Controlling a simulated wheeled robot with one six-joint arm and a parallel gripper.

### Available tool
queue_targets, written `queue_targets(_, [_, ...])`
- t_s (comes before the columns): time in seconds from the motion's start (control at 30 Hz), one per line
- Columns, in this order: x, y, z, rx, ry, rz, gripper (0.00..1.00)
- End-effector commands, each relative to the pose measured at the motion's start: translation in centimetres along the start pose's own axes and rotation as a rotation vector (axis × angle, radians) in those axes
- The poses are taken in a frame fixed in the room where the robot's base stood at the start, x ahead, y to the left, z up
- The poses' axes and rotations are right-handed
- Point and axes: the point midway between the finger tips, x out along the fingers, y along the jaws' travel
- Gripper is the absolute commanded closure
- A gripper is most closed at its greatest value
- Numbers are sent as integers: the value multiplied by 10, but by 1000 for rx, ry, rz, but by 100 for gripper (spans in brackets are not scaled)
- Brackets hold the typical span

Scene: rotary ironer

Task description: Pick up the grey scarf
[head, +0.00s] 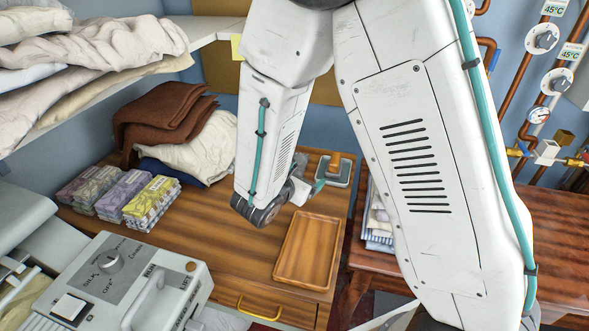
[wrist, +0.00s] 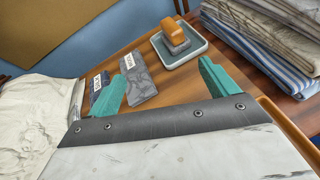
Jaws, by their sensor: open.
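The grey scarf (wrist: 143,88), a small folded mid-grey cloth with a white label, lies on the wooden table in the wrist view. A darker blue-grey folded cloth (wrist: 101,86), also labelled, lies just left of it. My gripper (wrist: 167,62) is open, with its two teal fingers wide apart. The left finger overlaps the gap between the two cloths in the picture, and the grey scarf shows between the fingers, nearer the left one. I cannot tell the height above it.
A wooden-handled block (wrist: 174,38) stands on a grey dish (wrist: 192,53) beyond the scarf. Cream cloth (wrist: 33,112) lies to the left, striped linens (wrist: 265,65) to the right. A wooden tray (head: 283,276) sits nearer the table's front. Packaged stacks (head: 150,203) lie farther left.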

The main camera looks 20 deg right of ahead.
Motion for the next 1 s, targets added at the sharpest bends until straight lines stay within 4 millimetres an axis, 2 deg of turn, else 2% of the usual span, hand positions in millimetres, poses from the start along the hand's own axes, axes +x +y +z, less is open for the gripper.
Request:
queue_targets(0.03, [0, 9, -21, -74, 8, 52, 15])
queue_targets(0.1, [-2, 19, -43, -152, 17, 116, 15])
queue_targets(0.2, [-4, 28, -64, -223, 27, 177, 15])
queue_targets(0.3, [-1, 33, -74, -254, 31, 204, 15])
queue_targets(0.57, [26, 41, -75, -258, 32, 208, 15])
queue_targets(0.83, [62, 54, -74, -256, 31, 206, 15])
queue_targets(1.0, [70, 56, -75, -257, 32, 208, 15])
